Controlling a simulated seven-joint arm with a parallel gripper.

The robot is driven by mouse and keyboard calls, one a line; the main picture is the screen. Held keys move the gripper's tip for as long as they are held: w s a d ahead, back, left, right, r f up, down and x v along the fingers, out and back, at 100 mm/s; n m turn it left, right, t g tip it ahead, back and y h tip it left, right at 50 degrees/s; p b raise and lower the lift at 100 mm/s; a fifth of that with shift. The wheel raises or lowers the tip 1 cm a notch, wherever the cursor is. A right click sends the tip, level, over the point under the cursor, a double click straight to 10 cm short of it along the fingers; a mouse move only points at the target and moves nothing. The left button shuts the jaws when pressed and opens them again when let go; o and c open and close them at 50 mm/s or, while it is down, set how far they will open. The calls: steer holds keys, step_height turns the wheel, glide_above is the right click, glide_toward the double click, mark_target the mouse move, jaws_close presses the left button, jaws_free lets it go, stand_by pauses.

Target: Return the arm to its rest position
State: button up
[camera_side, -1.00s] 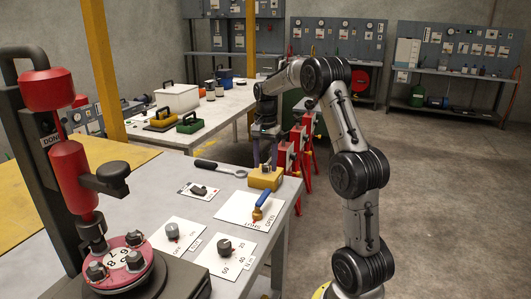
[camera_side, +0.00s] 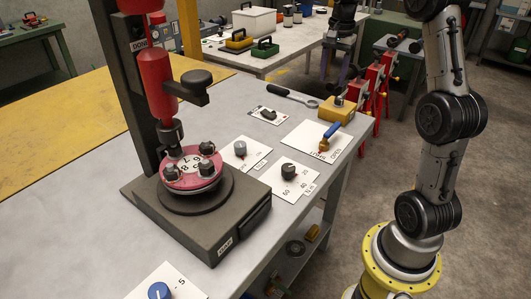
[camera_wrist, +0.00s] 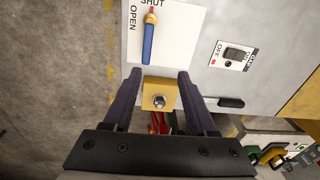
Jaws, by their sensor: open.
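My gripper (camera_side: 339,80) hangs at the top of the side view, fingers pointing down, above a yellow block (camera_side: 337,110) on the near bench. The two dark purple fingers stand apart with nothing between them. In the wrist view my gripper (camera_wrist: 159,74) is open, and the yellow block (camera_wrist: 160,84) with a metal stud shows between and below the fingers. The fingers look clear of the block. The upper part of my arm is cut off by the top of the side view.
A blue-handled valve (camera_side: 332,131) on a white plate marked SHUT and OPEN is beside the block. A wrench (camera_side: 290,96), switch (camera_side: 267,115) and black knob (camera_side: 288,171) are nearby. The pink spool flange (camera_side: 190,166) sits under a red press (camera_side: 144,75). Red stands (camera_side: 378,80) are behind the bench.

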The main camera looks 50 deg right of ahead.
steer(key=s+a+r+n+t, duration=0.1)
steer(key=s+a+r+n, duration=0.15)
steer(key=a, duration=0.45)
steer(key=s+a+r+n+t, duration=0.1)
steer(key=s+a+r+n, duration=0.15)
steer(key=a, duration=0.45)
steer(key=s+a+r+n+t, duration=0.1)
steer(key=a+r+n, duration=0.1)
steer(key=a+r, duration=0.35)
steer(key=s+a+f+n+t, duration=0.2)
steer(key=s+a+f+n, duration=0.7)
steer(key=s, duration=0.3)
steer(key=shift+f+n+y, duration=0.3)
steer(key=shift+f+n, duration=0.3)
steer(key=shift+f, duration=0.25)
steer(key=shift+a, duration=0.1)
